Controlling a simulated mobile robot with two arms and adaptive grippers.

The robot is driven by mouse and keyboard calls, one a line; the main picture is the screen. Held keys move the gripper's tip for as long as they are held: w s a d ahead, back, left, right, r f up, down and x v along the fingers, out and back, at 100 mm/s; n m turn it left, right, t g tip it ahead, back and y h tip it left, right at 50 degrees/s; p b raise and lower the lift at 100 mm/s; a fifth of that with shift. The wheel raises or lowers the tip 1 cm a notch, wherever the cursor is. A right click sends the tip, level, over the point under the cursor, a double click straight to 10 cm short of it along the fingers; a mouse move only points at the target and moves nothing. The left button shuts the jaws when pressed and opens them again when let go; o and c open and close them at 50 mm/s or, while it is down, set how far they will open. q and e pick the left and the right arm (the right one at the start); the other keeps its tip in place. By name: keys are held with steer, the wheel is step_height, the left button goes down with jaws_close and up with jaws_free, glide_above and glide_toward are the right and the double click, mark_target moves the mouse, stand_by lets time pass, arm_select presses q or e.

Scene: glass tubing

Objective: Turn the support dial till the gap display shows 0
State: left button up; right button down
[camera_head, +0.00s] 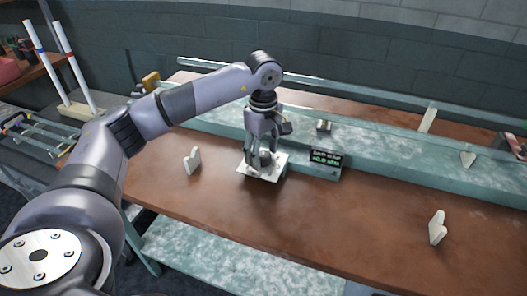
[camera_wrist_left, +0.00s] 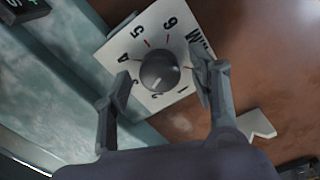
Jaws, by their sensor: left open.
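The support dial is a dark round knob (camera_wrist_left: 160,72) on a white numbered plate (camera_wrist_left: 135,45), which also shows in the head view (camera_head: 257,174). My left gripper (camera_head: 262,155) points down over the dial; in the left wrist view its open fingers (camera_wrist_left: 162,80) stand on either side of the knob. I cannot tell whether they touch it. The gap display (camera_head: 325,160) is a small dark box with green text to the right of the dial. Its reading seems to be about +0.9 mm, but the digits are small. My right gripper is not in view.
A pale green beam (camera_head: 400,155) runs along the bench behind the dial. White Y-shaped supports stand on the brown bench top (camera_head: 330,220), one left of the dial (camera_head: 192,161) and one at right (camera_head: 437,227). White tubes (camera_head: 75,65) stand in a rack at left.

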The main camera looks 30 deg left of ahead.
mark_target(264, 155)
arm_select(q)
step_height(264, 155, up, 12)
stand_by(0.4)
stand_by(0.4)
